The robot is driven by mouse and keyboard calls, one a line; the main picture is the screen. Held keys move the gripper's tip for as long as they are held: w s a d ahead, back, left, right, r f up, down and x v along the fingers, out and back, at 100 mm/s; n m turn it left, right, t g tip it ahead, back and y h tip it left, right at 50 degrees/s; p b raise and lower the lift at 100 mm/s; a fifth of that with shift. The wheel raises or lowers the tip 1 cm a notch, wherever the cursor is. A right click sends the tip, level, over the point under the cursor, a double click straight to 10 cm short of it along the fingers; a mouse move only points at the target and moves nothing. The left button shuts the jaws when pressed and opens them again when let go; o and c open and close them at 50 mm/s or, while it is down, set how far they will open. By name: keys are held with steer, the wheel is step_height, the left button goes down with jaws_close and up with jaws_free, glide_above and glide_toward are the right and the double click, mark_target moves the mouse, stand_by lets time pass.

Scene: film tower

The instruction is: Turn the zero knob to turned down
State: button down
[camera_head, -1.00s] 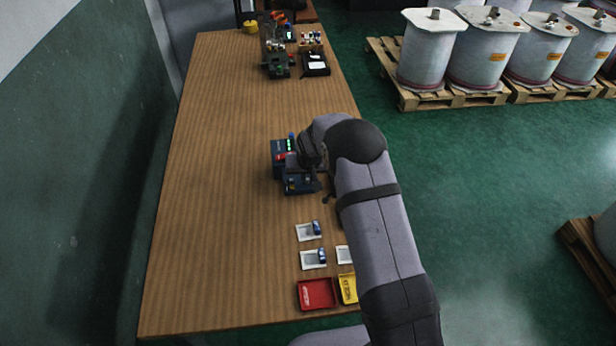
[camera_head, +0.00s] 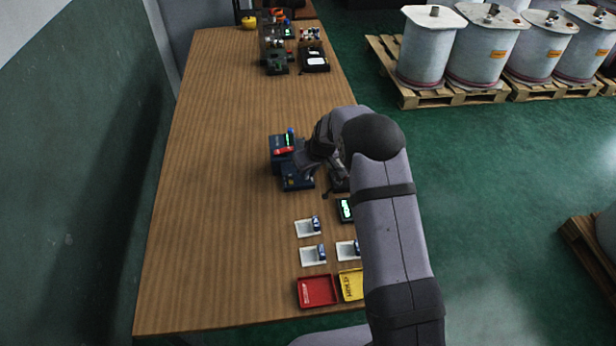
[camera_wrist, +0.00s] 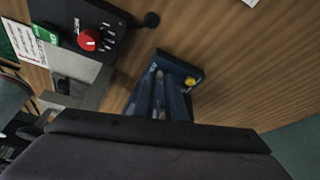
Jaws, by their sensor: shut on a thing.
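A red round knob (camera_wrist: 88,40) with white marks beside it sits on a dark box in the wrist view; I cannot read whether it is the zero knob. My gripper (camera_head: 326,168) is low over the table, just right of the blue device (camera_head: 276,158). The gripper's dark body (camera_wrist: 160,137) fills the bottom of the wrist view. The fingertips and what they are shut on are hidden. The red knob shows free of any finger.
A blue part with a yellow button (camera_wrist: 190,82) stands beside the dark box. A green-display unit (camera_head: 345,210), white pads (camera_head: 306,228), a red tray (camera_head: 317,291) and a yellow tray (camera_head: 350,284) lie nearer. The table's left side (camera_head: 210,200) is clear.

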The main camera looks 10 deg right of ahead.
steer(key=n+b, duration=0.2)
steer(key=b, duration=0.1)
steer(key=shift+w+d+f+y+b, duration=0.1)
steer(key=shift+d+f+y+b, duration=0.05)
steer(key=shift+f+y+b, duration=0.2)
steer(key=shift+d+r+n+g+y+b, duration=0.1)
steer(key=shift+r+n+g+y+b, duration=0.15)
steer(key=shift+n+b, duration=0.35)
steer(key=shift+n+g+y+b, duration=0.1)
steer(key=shift+n+g+b, duration=0.3)
steer(key=shift+n, duration=0.3)
steer(key=c, duration=1.8)
jaws_free()
steer(key=shift+r, duration=0.1)
steer(key=b+v, duration=0.1)
steer(key=v, duration=0.6)
